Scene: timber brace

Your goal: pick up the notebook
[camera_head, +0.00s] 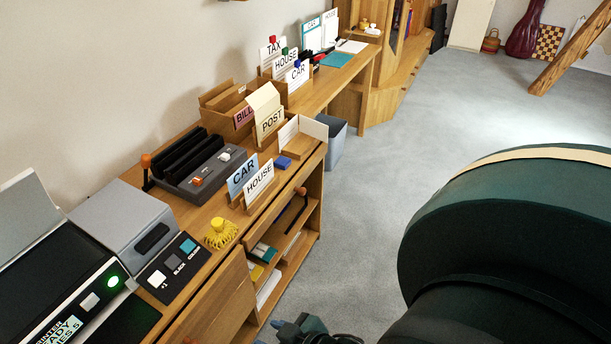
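I cannot tell for sure which thing is the notebook. A flat teal booklet (337,59) lies on the far end of the long desk. Another small teal and white item (263,252) lies on the open shelf under the near counter. A large dark green link of my arm fills the right side. My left gripper is not in view.
The wooden counter (213,207) along the left wall carries a printer (60,290), a grey binding machine (205,168), a yellow coil item (220,233) and card holders with labels. A grey bin (335,140) stands beside it. The grey floor (370,190) is open in the middle.

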